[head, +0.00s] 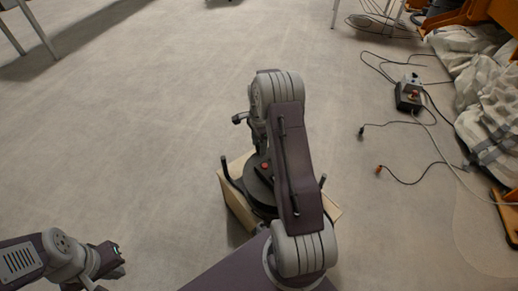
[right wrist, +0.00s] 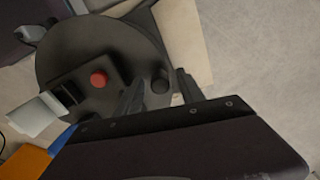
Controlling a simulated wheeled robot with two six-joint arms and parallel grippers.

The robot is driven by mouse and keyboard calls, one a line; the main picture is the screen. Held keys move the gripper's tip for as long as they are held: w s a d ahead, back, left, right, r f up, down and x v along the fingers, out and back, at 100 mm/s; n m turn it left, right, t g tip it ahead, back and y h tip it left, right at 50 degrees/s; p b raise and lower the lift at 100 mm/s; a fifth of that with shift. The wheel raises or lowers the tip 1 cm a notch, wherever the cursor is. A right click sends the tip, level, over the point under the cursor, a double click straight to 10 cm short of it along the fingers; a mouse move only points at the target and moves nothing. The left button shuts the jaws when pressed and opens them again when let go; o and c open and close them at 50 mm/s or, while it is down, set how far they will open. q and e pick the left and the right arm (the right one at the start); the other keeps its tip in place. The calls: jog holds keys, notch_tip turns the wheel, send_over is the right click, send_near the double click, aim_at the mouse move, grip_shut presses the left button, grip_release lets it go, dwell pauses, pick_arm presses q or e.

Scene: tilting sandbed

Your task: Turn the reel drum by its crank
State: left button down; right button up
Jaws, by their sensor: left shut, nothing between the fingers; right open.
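The reel drum is a dark round disc (head: 257,190) on a pale wooden box (head: 236,207) in the head view, partly hidden by my right arm. In the right wrist view the dark disc (right wrist: 65,55) fills the upper left and carries a red button (right wrist: 98,78). A dark round knob (right wrist: 160,84), apparently the crank's grip, shows near the disc's edge. My right gripper (right wrist: 159,76) is open, with a finger on either side of the knob in this view; contact cannot be told. My left gripper (head: 120,263) is shut and empty at lower left, away from the reel.
Dark upright posts (head: 226,167) stand beside the drum. A control box (head: 409,94) with loose cables lies on the floor at right, near white sacks (head: 480,85) and orange machinery. Table legs show at the top left. The floor left of the reel is clear.

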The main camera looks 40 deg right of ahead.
jog(key=shift+c, duration=0.4)
grip_shut()
dwell(1.1)
